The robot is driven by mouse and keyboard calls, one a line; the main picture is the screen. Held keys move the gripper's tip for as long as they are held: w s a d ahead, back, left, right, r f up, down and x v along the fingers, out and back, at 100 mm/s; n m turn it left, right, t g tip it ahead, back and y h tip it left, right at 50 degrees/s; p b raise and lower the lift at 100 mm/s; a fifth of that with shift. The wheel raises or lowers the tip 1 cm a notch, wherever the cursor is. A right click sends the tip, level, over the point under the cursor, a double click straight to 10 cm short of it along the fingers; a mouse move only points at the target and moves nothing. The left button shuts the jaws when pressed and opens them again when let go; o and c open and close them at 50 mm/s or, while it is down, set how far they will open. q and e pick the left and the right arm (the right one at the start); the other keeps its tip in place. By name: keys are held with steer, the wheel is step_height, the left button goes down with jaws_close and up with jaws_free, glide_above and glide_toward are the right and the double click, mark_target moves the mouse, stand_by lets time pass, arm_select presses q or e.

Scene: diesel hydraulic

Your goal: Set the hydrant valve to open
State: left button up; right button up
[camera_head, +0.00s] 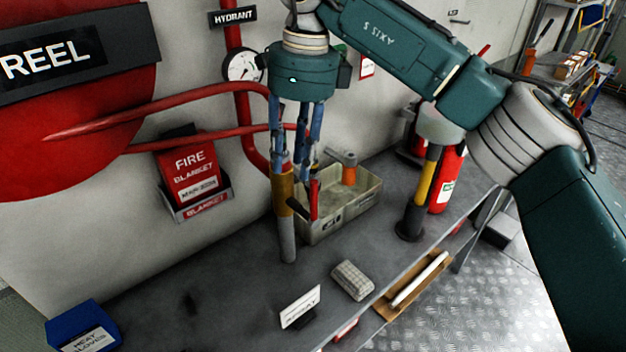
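The red hydrant pipe (234,38) runs down the wall behind the black "HYDRANT" label (233,16). A round white pressure gauge (242,66) sits on it. I cannot make out a valve handle; my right gripper covers part of the piping. My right gripper (296,160) points down in front of the red pipes, over the back of the bench. Its blue fingers are apart, with nothing clearly held between them. A grey tube with an orange-yellow band (287,215) stands below the fingers; I cannot tell whether they touch. My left gripper is out of view.
The bench holds a tool tray (348,213), a keypad-like block (352,280), a small sign (300,307) and a blue box (83,330). A red extinguisher (446,180) stands behind. The red hose reel (75,125) and fire blanket box (190,175) are left. The bench's left-centre is clear.

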steer(key=shift+h, duration=0.7)
steer(key=d, duration=0.1)
steer(key=d+r, duration=0.2)
steer(key=shift+w+d, duration=0.25)
steer(key=shift+w, duration=0.1)
steer(key=shift+s+f, duration=0.1)
steer(key=shift+f, duration=0.3)
steer(key=p, duration=0.3)
glide_above(314, 219)
steer(key=f, duration=0.9)
steer(key=shift+w+f, duration=0.35)
jaws_close()
